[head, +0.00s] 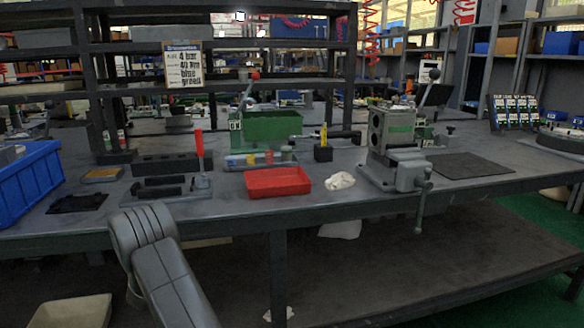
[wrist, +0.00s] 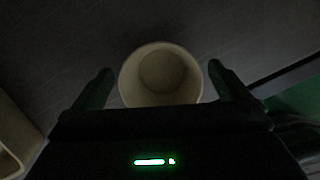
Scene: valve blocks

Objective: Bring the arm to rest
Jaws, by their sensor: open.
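My gripper (wrist: 158,84) shows in the wrist view, with its two dark fingers spread apart and nothing held between them. A pale round bucket or cup (wrist: 170,78) shows beyond the fingers, its open top towards the camera; I cannot tell how far below it is. In the head view my grey arm (head: 165,262) is bent in front of the bench's front edge and reaches down at the lower left. My gripper is out of sight in that view.
The workbench (head: 340,205) carries a red tray (head: 277,181), a vise (head: 398,165) with a valve block, and a blue bin (head: 28,182) at left. A lower shelf (head: 400,262) lies underneath. A pale bin (head: 70,311) stands at lower left.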

